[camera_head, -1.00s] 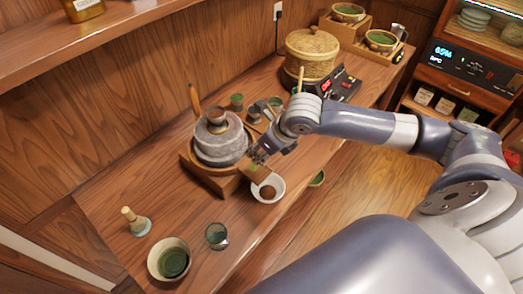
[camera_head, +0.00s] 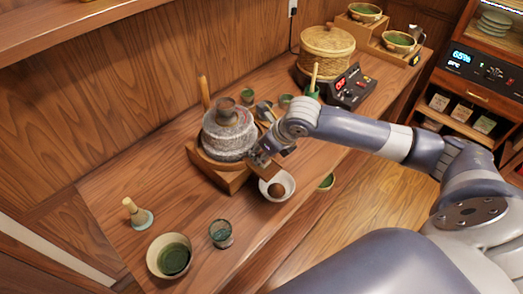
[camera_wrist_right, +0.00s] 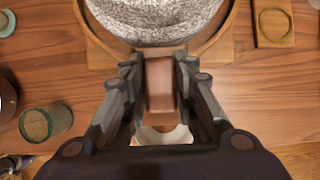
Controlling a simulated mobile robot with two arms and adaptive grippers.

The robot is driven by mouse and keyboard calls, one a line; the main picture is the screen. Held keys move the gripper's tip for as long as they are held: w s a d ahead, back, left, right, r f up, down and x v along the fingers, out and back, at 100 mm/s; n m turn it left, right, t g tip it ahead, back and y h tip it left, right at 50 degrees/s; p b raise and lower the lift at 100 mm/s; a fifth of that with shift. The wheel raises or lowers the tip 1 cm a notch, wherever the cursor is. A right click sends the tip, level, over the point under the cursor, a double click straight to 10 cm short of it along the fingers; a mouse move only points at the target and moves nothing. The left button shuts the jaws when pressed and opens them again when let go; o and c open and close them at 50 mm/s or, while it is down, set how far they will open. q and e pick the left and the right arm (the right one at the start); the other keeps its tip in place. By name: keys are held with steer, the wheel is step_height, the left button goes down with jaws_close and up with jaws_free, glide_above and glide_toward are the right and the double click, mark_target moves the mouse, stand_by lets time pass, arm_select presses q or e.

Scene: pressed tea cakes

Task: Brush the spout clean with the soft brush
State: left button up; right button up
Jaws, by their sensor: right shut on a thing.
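The round grey stone mill (camera_head: 229,135) stands in its wooden base (camera_head: 226,182) on the bench. Its stone also fills the top of the right wrist view (camera_wrist_right: 155,22). My right gripper (camera_head: 262,163) is at the mill's front right side, low over the base edge. It is shut on a brown block-like thing, seen between the fingers in the right wrist view (camera_wrist_right: 160,85); this appears to be the soft brush. Its bristles are hidden. The spout is not clearly visible behind the gripper. A white bowl (camera_head: 288,181) with brown contents stands just below. My left gripper is not in view.
A whisk on a stand (camera_head: 137,213), a bowl of green powder (camera_head: 158,270) and a glass cup (camera_head: 220,235) stand front left. Small cups, a woven basket (camera_head: 327,55) and a control box (camera_head: 350,88) stand behind. Bare bench lies left of the mill.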

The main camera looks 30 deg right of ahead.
steer(key=shift+f, duration=0.55)
stand_by(0.4)
steer(key=shift+f+p, duration=0.1)
steer(key=shift+p, duration=0.2)
stand_by(1.2)
